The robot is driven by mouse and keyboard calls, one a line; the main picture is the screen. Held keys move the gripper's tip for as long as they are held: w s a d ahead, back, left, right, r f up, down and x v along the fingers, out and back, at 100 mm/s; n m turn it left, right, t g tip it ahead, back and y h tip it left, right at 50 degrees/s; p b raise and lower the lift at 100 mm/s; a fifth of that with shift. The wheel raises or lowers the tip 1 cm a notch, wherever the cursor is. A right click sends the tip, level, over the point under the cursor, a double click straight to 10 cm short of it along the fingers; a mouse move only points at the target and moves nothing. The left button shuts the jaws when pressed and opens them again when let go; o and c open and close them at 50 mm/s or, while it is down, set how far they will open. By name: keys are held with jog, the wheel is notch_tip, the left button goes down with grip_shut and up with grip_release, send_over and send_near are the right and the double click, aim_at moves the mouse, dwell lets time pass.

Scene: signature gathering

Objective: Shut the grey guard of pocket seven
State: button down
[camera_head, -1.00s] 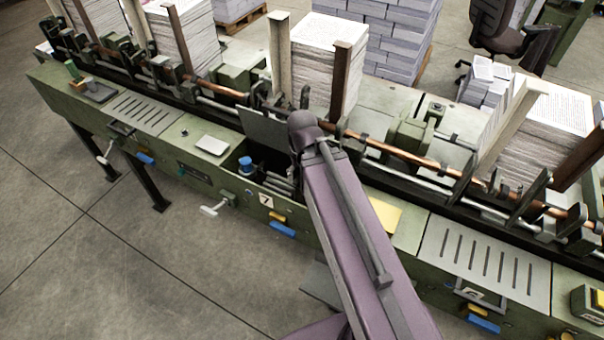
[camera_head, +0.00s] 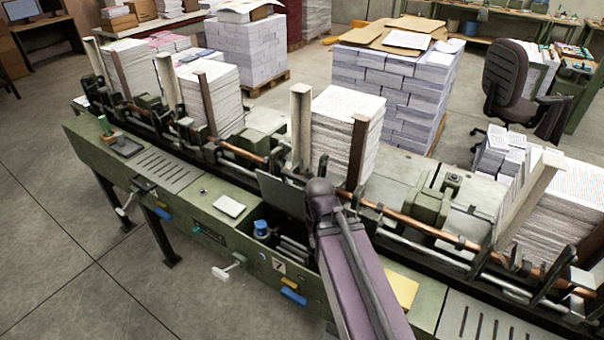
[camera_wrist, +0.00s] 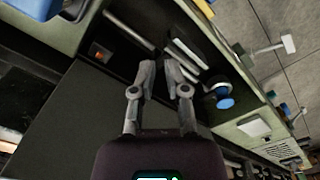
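The grey guard (camera_head: 283,195) of pocket seven stands raised, tilted back against the machine behind the open pocket. In the wrist view a dark grey flat plate (camera_wrist: 75,125), which looks like this guard, fills the left and middle beneath my gripper. Contact with the guard cannot be told. In the head view my arm hides the gripper and the right part of the pocket.
A blue knob (camera_head: 262,229) sits inside the pocket's left end. A white-handled lever (camera_head: 227,271) and a blue handle (camera_head: 293,297) stick out of the front. A tall paper stack (camera_head: 345,135) stands behind the pocket between upright posts. The floor at left is clear.

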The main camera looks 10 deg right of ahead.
jog(key=w+r+m+p, duration=0.1)
jog(key=w+r+p, duration=0.1)
jog(key=r+p, duration=0.85)
jog(key=w+r+p, duration=0.2)
jog(key=r+p, duration=0.8)
jog(key=r, duration=0.1)
jog(key=w+r+m+p, duration=0.2)
jog(key=w+m, duration=0.6)
jog(key=w, duration=0.4)
jog(key=shift+w+r+g+y+p, duration=0.2)
jog(key=shift+r+g+y+p, duration=0.1)
jog(key=shift+g+y+p, duration=0.15)
jog(key=shift+f, duration=0.15)
notch_tip(320, 180, down, 10)
jog(key=b, duration=1)
jog(key=shift+s+a+r, duration=0.2)
jog(key=shift+s+a, duration=0.15)
jog(key=shift+s, duration=0.05)
jog(key=shift+s+f, duration=0.1)
